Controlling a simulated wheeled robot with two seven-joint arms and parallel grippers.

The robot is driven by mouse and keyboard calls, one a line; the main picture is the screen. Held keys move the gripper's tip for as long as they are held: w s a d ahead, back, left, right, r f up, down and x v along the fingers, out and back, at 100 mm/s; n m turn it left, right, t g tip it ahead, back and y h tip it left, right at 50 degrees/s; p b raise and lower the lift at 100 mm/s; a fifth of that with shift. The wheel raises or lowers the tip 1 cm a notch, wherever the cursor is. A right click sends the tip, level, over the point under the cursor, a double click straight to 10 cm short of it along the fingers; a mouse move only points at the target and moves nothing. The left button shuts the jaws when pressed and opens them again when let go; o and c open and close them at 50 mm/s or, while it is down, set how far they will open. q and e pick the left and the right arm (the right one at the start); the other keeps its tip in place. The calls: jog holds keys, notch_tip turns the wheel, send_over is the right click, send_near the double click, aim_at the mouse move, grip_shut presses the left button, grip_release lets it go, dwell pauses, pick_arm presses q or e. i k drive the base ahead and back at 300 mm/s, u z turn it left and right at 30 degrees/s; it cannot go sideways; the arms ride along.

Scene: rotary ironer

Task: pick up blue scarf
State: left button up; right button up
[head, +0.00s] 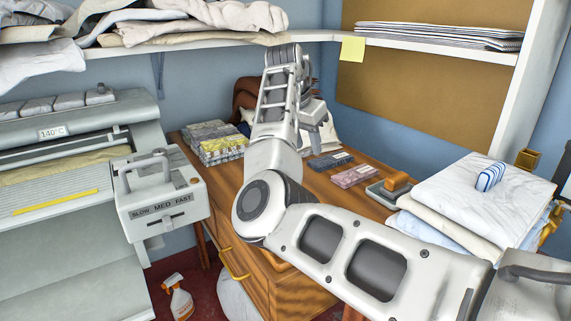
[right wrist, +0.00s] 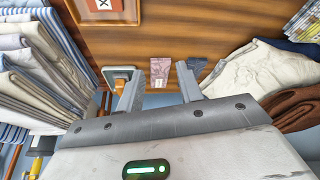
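The blue scarf looks to be the small dark blue folded cloth (head: 331,161) lying flat on the wooden dresser top (head: 270,190). It also shows in the right wrist view (right wrist: 198,64), just beyond the tip of one finger. My right gripper (head: 316,143) is above the dresser, behind and left of the scarf in the head view, and apart from it. In the right wrist view its two fingers (right wrist: 160,78) are spread with nothing between them. A mauve folded cloth (head: 354,176) lies beside the scarf. My left gripper is not in view.
A brush (head: 397,184) on a grey pad and a folded linen stack (head: 470,195) stand to the right. White and brown fabric (right wrist: 250,75) lies near the gripper. The ironer (head: 70,150) is left of the dresser.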

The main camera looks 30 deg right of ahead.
aim_at(320, 164)
jog(key=u, duration=0.85)
jog(key=i, duration=0.35)
jog(key=z, duration=1)
jog(key=i, duration=0.65)
jog(key=z, duration=0.4)
